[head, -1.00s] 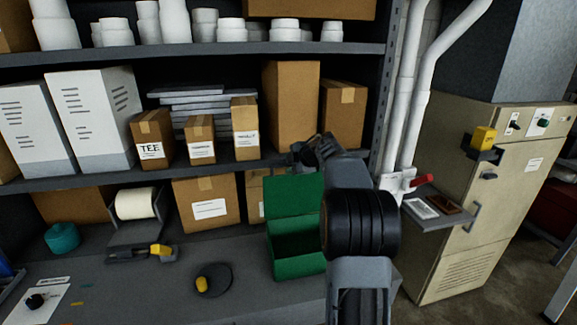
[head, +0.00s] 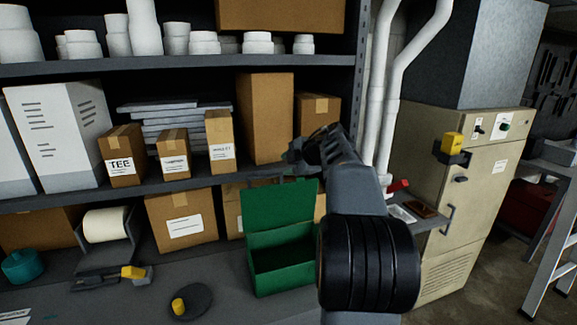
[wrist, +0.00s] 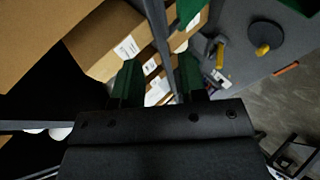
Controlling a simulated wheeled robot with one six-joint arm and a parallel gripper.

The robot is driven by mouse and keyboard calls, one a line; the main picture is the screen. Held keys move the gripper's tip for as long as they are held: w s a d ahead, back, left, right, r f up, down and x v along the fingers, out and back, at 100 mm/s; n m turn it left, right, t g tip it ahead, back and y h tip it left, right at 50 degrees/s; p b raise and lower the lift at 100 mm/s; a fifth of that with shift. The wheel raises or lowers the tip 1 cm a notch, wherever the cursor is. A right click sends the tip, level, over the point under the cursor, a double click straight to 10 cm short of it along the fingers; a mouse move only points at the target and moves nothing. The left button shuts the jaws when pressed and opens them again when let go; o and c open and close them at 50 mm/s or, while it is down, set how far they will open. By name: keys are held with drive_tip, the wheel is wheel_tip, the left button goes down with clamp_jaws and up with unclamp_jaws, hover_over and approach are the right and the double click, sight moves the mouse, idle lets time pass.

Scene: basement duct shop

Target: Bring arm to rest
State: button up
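My arm rises from the bottom of the head view, right of centre, and reaches toward the shelf. My gripper (head: 296,150) is at its far end, in front of the middle shelf near the tall cardboard boxes. In the wrist view my gripper (wrist: 158,82) shows two fingers set well apart, with nothing between them but boxes and a shelf edge farther off. It is open and empty. The green open box (head: 283,250) stands on the bench just left of my arm. I cannot tell the exact gap between the gripper and the shelf.
Shelves hold cardboard boxes (head: 265,118) and white fittings (head: 203,42). A round dark dish (head: 199,302) and a tape roll holder (head: 105,262) are on the bench. Right are white pipes (head: 380,85), a beige cabinet (head: 480,190) and a ladder (head: 558,230). Floor shows at lower right.

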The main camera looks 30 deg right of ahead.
idle(0.4)
drive_tip(key=d+r+m+t+h, duration=0.1)
drive_tip(key=d+m+t+h, duration=0.2)
drive_tip(key=d+m+h, duration=0.5)
drive_tip(key=s+a+f+m+g+h, duration=0.3)
drive_tip(key=s+a+f+m+g, duration=0.35)
drive_tip(key=s+f+m, duration=0.2)
drive_tip(key=s+a+f+g+y, duration=0.1)
drive_tip(key=s+a+f+y, duration=0.2)
drive_tip(key=a, duration=0.5)
drive_tip(key=s+a+f+y+b, duration=0.1)
drive_tip(key=s+a+f+y, duration=0.1)
drive_tip(key=s+a+f, duration=0.2)
drive_tip(key=s+a+f+g+y+b, duration=0.1)
drive_tip(key=s+a+f+y, duration=0.2)
drive_tip(key=s+a, duration=0.4)
drive_tip(key=a+f, duration=0.1)
drive_tip(key=a, duration=0.5)
drive_tip(key=shift+s+a+f+g+y, duration=0.3)
drive_tip(key=shift+s+g, duration=0.05)
drive_tip(key=shift+s, duration=0.05)
